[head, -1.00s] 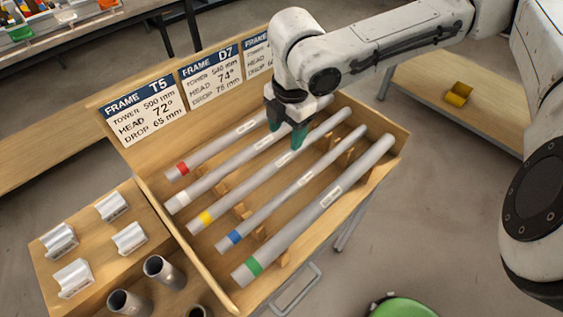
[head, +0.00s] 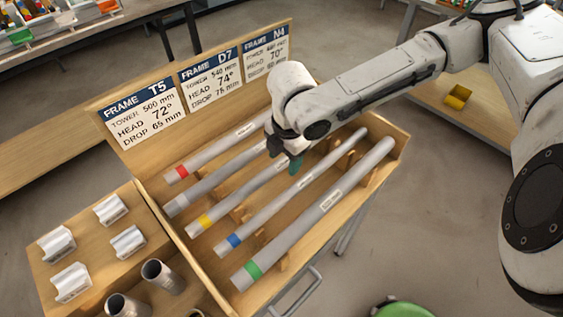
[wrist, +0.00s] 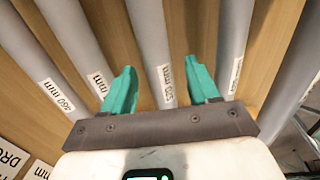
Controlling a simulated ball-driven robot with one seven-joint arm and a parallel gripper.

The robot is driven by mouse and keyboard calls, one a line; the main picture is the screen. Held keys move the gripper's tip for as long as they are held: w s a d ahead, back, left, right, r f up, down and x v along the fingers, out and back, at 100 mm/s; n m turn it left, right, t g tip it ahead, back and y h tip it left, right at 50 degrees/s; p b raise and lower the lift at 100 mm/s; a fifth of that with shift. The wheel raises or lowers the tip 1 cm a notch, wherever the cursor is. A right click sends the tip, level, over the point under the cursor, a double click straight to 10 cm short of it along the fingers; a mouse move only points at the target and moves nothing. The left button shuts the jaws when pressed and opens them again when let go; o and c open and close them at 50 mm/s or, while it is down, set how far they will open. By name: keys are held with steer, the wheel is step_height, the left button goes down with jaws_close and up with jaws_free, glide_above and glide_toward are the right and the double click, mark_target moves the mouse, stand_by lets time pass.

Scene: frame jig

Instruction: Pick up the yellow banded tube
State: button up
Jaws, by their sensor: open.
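The yellow banded tube (head: 240,195) is a grey tube with a yellow band near its lower left end. It lies third from the left among the tubes in the wooden tray (head: 208,268). My gripper (head: 291,166) is over its upper half and hides part of it in the head view. In the wrist view the tube (wrist: 148,38) runs between my two green fingers, its white label between them. The fingers are open, one on each side. Whether they touch it I cannot tell. The band is outside the wrist view.
Red-banded (head: 215,154), white-ended (head: 215,184), blue-banded (head: 290,195) and green-banded (head: 320,210) tubes lie close beside it. Frame signs (head: 140,113) stand along the tray's back left. Metal blocks (head: 57,245) and upright cups (head: 163,276) are at lower left.

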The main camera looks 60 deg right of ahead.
jaws_close()
stand_by(0.3)
steer(key=shift+r, duration=0.1)
